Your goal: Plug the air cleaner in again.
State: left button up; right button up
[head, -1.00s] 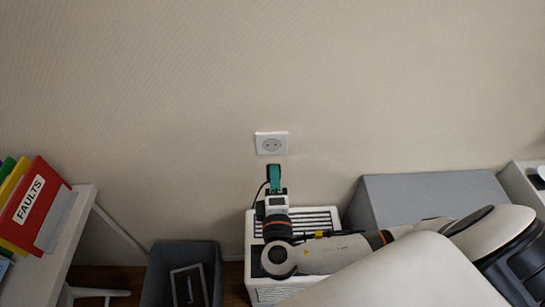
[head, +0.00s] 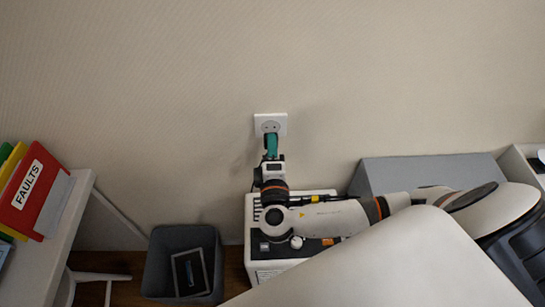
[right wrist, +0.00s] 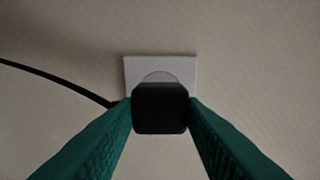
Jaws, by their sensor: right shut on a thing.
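A white wall socket (head: 270,121) is on the wall, above the white air cleaner (head: 262,247). My right gripper (head: 271,143) is up at the socket's lower edge in the head view. In the right wrist view its two green fingers (right wrist: 160,112) are shut on a black plug (right wrist: 160,108), with a black cable (right wrist: 60,80) running off to the left. The plug is in front of the socket plate (right wrist: 160,66) and covers its lower middle. I cannot tell whether its pins touch or enter the socket. My left gripper is not in view.
A grey bin (head: 181,242) stands left of the air cleaner, and a grey box (head: 430,172) stands to the right. A white table (head: 62,218) with a red "FAULTS" folder (head: 36,190) is at far left. The wall around the socket is bare.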

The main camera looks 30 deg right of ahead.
jog(key=shift+x, duration=0.9)
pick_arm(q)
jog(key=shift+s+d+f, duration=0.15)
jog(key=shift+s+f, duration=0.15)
pick_arm(e)
jog(key=shift+w, duration=0.15)
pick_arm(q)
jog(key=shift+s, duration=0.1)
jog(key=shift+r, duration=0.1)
pick_arm(e)
jog(key=shift+d, duration=0.1)
dwell(0.7)
jog(key=shift+w+d, duration=0.25)
jog(key=shift+w, duration=0.2)
dwell(0.4)
jog(key=o, duration=1)
